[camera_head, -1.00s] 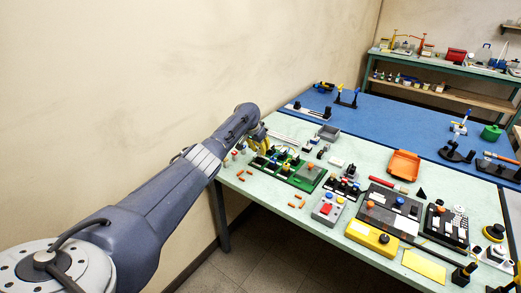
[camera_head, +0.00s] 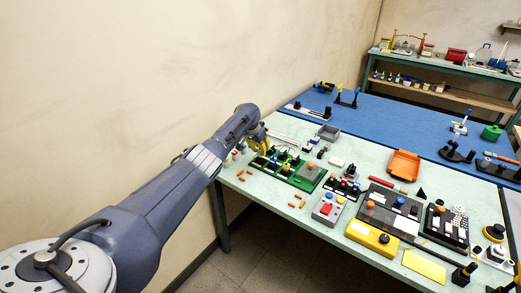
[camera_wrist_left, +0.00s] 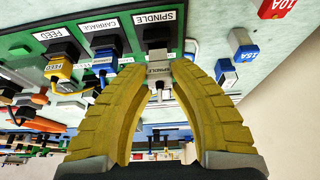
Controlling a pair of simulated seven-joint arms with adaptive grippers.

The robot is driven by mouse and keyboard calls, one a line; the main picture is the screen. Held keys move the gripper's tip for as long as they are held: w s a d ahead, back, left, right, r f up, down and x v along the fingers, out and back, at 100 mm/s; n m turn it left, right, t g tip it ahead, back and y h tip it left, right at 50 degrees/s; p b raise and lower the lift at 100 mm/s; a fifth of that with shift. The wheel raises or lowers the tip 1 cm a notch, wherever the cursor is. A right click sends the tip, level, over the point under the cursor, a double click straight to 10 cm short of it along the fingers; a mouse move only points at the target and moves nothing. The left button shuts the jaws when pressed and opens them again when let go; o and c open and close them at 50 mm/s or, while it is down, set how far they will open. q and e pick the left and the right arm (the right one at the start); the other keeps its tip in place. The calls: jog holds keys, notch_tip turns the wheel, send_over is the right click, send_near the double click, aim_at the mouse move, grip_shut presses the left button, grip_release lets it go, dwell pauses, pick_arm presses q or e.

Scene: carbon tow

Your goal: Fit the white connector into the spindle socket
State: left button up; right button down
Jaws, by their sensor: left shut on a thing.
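My left gripper (camera_head: 261,138) is at the far left end of the green board (camera_head: 302,182) in the head view. In the left wrist view its yellow fingers (camera_wrist_left: 157,68) are closed at the tips on the white connector (camera_wrist_left: 158,58). A small SPINDLE tag shows between the fingertips. The connector is right at the black spindle socket (camera_wrist_left: 152,38), under the plate marked SPINDLE. I cannot tell whether it is seated or only touching. The fingers hide part of it. The head view does not show the connector clearly. My right gripper is not in view.
The carriage socket (camera_wrist_left: 104,42), with a blue connector (camera_wrist_left: 104,64) by it, and the feed socket (camera_wrist_left: 62,48) sit to the left. A blue-tagged 15A piece (camera_wrist_left: 243,48) stands to the right. Several orange pieces lie near the table's front edge.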

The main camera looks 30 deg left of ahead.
pick_arm(q)
jog(key=shift+f, duration=1.4)
jog(key=o, duration=0.9)
jog(key=shift+r, duration=0.15)
jog(key=shift+v, duration=5.9)
